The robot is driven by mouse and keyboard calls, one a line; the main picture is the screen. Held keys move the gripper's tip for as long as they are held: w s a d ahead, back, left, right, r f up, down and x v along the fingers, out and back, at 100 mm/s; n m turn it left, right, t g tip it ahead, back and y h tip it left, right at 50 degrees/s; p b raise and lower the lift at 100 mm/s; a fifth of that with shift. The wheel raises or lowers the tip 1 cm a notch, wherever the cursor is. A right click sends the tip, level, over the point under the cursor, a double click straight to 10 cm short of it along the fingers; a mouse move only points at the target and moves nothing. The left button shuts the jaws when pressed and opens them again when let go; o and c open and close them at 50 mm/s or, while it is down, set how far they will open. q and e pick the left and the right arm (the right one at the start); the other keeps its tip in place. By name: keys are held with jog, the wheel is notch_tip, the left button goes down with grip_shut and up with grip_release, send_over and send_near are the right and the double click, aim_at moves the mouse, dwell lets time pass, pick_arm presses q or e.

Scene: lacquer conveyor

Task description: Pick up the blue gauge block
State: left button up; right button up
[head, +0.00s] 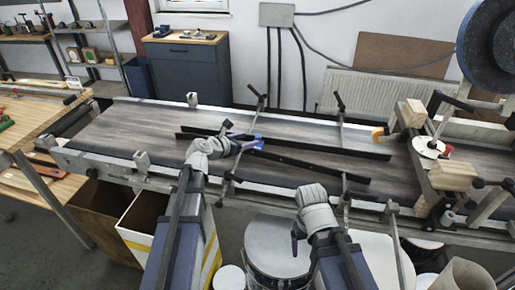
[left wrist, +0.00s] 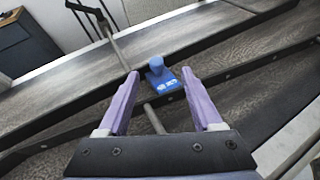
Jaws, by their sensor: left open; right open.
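The blue gauge block (left wrist: 164,83) is between and just beyond my left gripper's fingertips in the left wrist view, with a rounded upper part and white marks on its front. It sits at a dark guide rail above the conveyor belt; its exact support is hidden. In the head view a small blue piece of it (head: 259,142) shows beside the fingers. My left gripper (head: 240,133) is open, its purple fingers (left wrist: 158,100) on either side of the line to the block, with nothing held. My right gripper (head: 297,238) is open and empty at the conveyor's front edge.
The dark conveyor belt (head: 135,123) runs across the view, with guide rails (head: 310,168) and upright rods (head: 340,120) near the block. A wooden-block fixture (head: 452,176) stands at the right. White drums (head: 275,246) and a box (head: 140,225) stand in front.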

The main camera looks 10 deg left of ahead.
aim_at(256, 137)
pick_arm(q)
jog(key=shift+w+d+f, duration=0.25)
jog(key=shift+w+f, duration=0.05)
jog(key=shift+w, duration=0.3)
jog(key=shift+w+f+b, duration=0.2)
jog(key=shift+b, duration=0.1)
jog(key=x, duration=0.1)
jog(key=b+x, duration=0.1)
jog(key=x, duration=0.1)
jog(key=b+x, duration=0.1)
jog(key=shift+w+a+f, duration=0.1)
jog(key=shift+w+f, duration=0.25)
jog(key=shift+s, duration=0.1)
grip_shut()
